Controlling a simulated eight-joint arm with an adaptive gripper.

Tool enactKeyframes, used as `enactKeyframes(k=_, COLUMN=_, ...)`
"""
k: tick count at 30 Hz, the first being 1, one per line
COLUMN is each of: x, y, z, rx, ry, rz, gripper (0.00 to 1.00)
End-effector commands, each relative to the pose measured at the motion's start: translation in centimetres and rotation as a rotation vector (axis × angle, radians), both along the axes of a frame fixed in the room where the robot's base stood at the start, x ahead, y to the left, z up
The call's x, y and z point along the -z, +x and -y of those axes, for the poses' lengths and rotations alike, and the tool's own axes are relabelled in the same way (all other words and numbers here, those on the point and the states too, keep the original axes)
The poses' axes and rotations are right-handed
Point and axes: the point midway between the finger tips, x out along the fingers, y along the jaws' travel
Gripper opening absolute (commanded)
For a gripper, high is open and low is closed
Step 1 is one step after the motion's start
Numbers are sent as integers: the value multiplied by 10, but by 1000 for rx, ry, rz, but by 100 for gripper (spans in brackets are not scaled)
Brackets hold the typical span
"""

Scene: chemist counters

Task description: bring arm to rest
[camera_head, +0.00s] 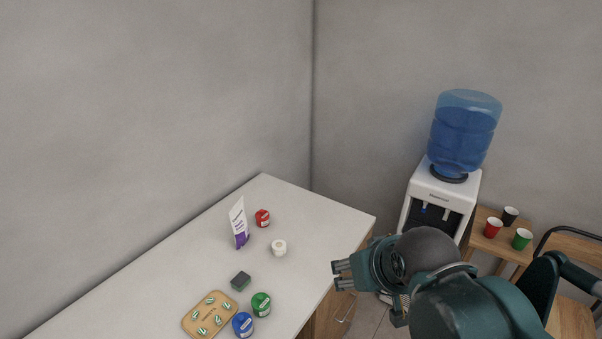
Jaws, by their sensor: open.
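My gripper (338,275) is open at the end of my teal arm (460,302), in the lower right of the head view. Its fingers point left, over or just beside the right edge of the white counter (330,228). I see nothing between the fingers. The arm is bent, and its far links run off the right and lower edges of the picture.
On the counter are a white-purple box (239,222), red jar (262,218), white jar (279,247), dark block (241,281), green jar (261,304), blue jar (243,324) and tray (190,326). A water cooler (437,200), small table (483,240) with cups, and chair (572,318) stand right.

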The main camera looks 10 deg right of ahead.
Motion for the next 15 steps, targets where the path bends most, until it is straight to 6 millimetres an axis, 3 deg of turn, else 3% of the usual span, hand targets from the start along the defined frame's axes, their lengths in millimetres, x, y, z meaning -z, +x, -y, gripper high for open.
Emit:
enactKeyframes(k=7, x=31, y=0, z=0, rx=0, ry=0, rz=0, gripper=49)
enactKeyframes(k=15, x=41, y=0, z=0, rx=0, ry=0, rz=0, gripper=49)
